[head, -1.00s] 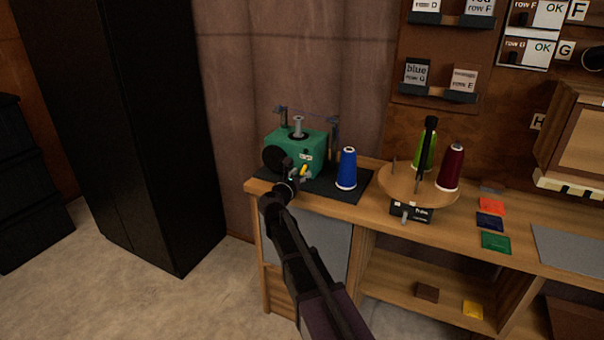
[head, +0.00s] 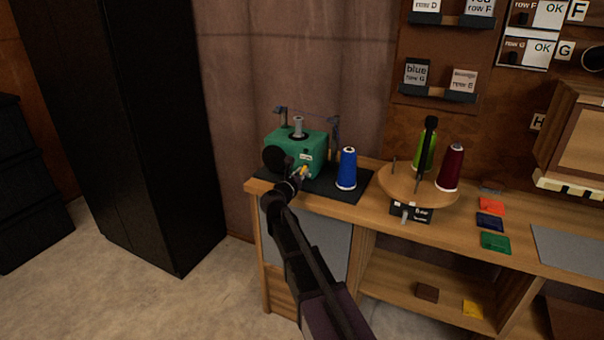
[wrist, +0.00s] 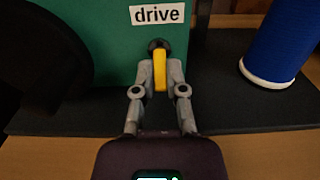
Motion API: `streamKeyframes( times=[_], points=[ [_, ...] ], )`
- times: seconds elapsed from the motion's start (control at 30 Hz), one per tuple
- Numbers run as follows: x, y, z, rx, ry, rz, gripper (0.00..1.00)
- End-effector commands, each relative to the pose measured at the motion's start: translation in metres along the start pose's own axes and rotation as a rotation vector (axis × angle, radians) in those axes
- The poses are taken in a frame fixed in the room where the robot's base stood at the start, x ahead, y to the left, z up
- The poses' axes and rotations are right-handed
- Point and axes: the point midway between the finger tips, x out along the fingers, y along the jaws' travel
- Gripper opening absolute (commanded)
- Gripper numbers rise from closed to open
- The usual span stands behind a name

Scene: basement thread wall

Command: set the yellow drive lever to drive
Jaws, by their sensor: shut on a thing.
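The green winder box (head: 303,148) stands on a dark mat at the left end of the bench. In the wrist view its front face (wrist: 110,45) carries a white "drive" label (wrist: 157,14). The yellow drive lever (wrist: 159,70) hangs below that label from a dark round pivot and points roughly straight down. It also shows in the head view (head: 304,169). My gripper (wrist: 160,82) is shut on the lever, with one grey finger on each side of it. In the head view my gripper (head: 298,177) is at the front of the box.
A blue thread cone (head: 347,168) stands on the mat (head: 325,190) just right of the box. Further right, a round wooden stand (head: 400,190) carries green and dark red cones. Coloured cards lie on the bench beyond it.

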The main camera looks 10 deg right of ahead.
Motion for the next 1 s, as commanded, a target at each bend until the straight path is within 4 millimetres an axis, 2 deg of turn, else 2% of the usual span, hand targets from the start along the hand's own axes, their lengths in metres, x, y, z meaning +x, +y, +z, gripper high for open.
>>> streamKeyframes(
  times=[0.47,1.0],
  points=[
    [0.0,0.0,0.01,0.001,0.118,-0.001,0.0],
    [0.0,0.0,0.022,0.002,0.443,-0.002,0.0]
  ],
)
